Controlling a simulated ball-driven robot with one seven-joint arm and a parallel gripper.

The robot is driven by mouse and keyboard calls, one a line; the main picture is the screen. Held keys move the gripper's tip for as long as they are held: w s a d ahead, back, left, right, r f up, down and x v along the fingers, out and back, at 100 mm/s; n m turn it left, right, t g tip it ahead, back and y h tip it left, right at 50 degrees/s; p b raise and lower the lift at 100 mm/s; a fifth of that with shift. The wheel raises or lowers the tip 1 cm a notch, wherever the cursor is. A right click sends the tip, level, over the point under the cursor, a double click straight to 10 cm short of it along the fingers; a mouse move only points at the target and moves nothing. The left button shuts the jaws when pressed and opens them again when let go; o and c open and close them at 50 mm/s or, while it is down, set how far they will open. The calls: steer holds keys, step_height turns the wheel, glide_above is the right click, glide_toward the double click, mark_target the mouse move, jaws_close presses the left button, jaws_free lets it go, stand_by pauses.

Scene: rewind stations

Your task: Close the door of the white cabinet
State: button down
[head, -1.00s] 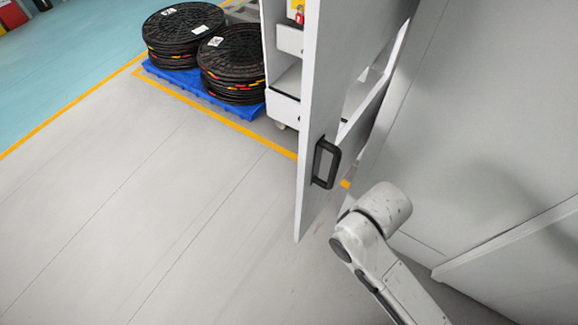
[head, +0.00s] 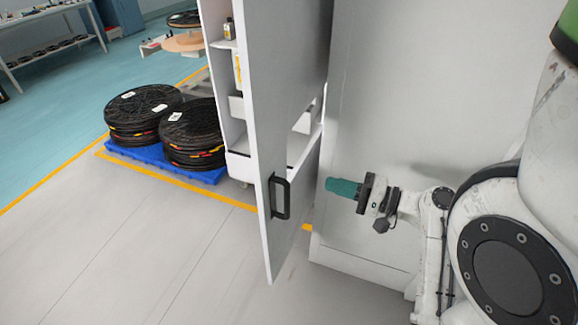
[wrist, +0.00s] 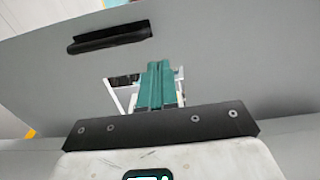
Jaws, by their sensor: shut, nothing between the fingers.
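The white cabinet (head: 236,163) stands in the middle of the head view with its door (head: 290,100) swung wide open toward me. A black bar handle (head: 281,197) sits low on the door's near face; it also shows in the wrist view (wrist: 109,37). My gripper (head: 328,184) has teal fingers, shut and empty, pointing left toward the door. It is to the right of the handle, with a visible gap in the head view. In the wrist view my gripper (wrist: 160,64) points at the door panel (wrist: 225,50), below the handle. Whether it touches the panel cannot be told.
A large grey wall-like panel (head: 420,90) stands to the right, behind my arm. Black cable coils (head: 192,135) sit on a blue pallet (head: 165,160) to the left. A workbench (head: 50,32) stands far left. The floor at left front is clear.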

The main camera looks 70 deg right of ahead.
mark_target(273, 164)
steer(key=w+p, duration=0.1)
steer(key=w, duration=0.3)
steer(key=w+d+p, duration=0.1)
steer(key=w, duration=0.4)
steer(key=w+p, duration=0.1)
steer(key=w, duration=0.3)
steer(key=shift+w+d+r, duration=0.25)
steer(key=shift+w+d, duration=0.05)
steer(key=shift+d, duration=0.05)
